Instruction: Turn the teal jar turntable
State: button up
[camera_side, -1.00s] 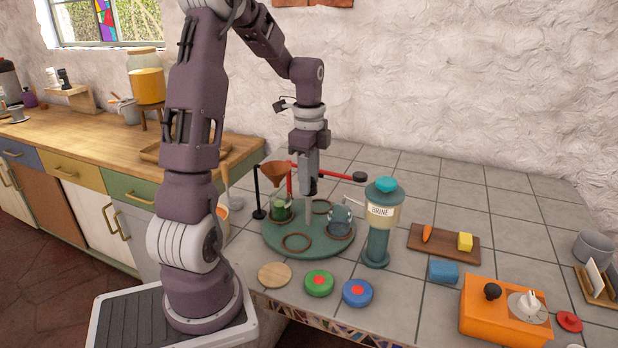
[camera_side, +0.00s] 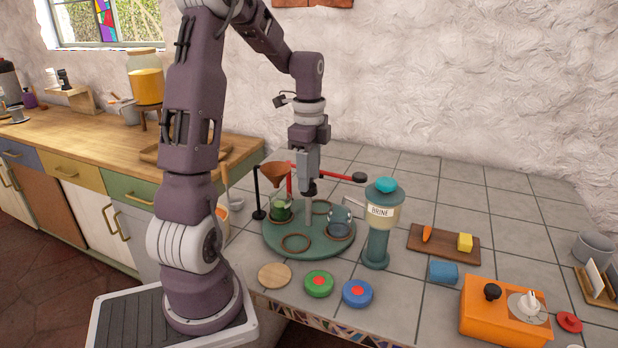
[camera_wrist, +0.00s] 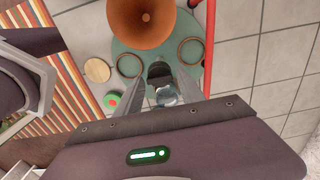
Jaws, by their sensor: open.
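The teal turntable (camera_side: 318,252) is a round plate on the tiled counter with a grey central post topped by a black knob (camera_side: 309,189). It bears empty brown rings, a jar with green contents (camera_side: 281,211) at the back left and a clear jar (camera_side: 341,223) at the right. My gripper (camera_side: 309,178) points down directly over the post, open, with the knob just below it. In the wrist view the dark knob (camera_wrist: 160,73) shows between the spread fingers. Whether the fingers touch it is unclear.
A copper funnel (camera_side: 276,174) hangs over the green jar, close to my gripper. A red bar (camera_side: 335,174) with a black end runs behind it. The BRINE dispenser (camera_side: 379,225) stands right of the turntable. A wooden disc and green and blue lids (camera_side: 357,292) lie in front.

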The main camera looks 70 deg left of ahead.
notch_tip(320, 180, up, 6)
jog(key=shift+o, duration=0.2)
jog(key=shift+o, duration=1.2)
notch_tip(320, 180, down, 7)
jog(key=shift+f, duration=0.1)
grip_shut()
dwell(0.6)
